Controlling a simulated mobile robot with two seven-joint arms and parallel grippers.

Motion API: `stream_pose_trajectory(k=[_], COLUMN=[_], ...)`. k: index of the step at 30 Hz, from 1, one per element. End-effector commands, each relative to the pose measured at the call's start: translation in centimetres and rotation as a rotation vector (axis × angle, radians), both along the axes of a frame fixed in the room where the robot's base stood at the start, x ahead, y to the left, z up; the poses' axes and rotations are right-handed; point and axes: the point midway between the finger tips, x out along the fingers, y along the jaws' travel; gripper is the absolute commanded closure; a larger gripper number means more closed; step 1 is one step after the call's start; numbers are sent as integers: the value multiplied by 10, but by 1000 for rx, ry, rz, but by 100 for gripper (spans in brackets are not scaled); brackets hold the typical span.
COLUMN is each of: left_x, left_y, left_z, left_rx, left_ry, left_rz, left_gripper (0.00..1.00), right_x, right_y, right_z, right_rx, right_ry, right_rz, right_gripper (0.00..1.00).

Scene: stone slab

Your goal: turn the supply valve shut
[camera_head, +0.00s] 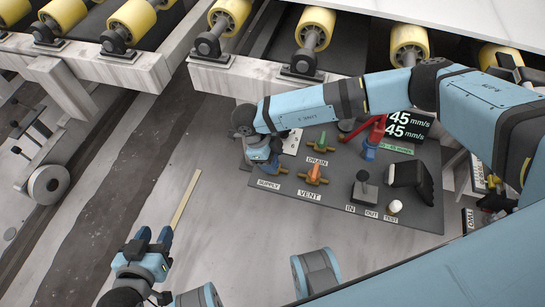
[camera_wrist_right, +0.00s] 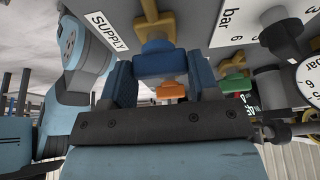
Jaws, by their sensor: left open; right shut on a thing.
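The supply valve has a blue handle (camera_wrist_right: 155,66) on a brass body (camera_wrist_right: 154,24), beside the SUPPLY label (camera_wrist_right: 106,32) in the right wrist view. My right gripper (camera_wrist_right: 163,72) is shut on this blue handle, one finger on each side. In the head view my right gripper (camera_head: 270,164) is at the panel's left side and hides most of the valve; the SUPPLY label (camera_head: 268,184) shows just below it. My left gripper (camera_head: 153,240) is open and empty, low at the left, away from the panel.
Yellow rollers (camera_head: 133,20) line the back.

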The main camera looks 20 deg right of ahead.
Motion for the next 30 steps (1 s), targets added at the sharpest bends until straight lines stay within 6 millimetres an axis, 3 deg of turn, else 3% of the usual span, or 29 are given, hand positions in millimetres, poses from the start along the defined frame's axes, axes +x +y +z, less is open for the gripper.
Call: stream_pose_trajectory(k=[13, 14, 17, 26, 30], left_x=[0, 0, 0, 0, 0], left_y=[0, 0, 0, 0, 0], left_z=[0, 0, 0, 1, 4], left_rx=[-1, -1, 0, 0, 1], left_ry=[-1, -1, -1, -1, 0], left_rz=[-1, -1, 0, 0, 0], left_gripper=[57, 57, 57, 57, 57], right_x=[1, 1, 1, 1, 4], right_y=[0, 0, 0, 1, 6], right_z=[1, 1, 1, 2, 16], right_rx=[1, 1, 1, 0, 2], right_ry=[-2, -2, -2, -1, -2], right_rz=[10, 10, 9, 9, 9], right_gripper=[68, 40, 19, 19, 19])
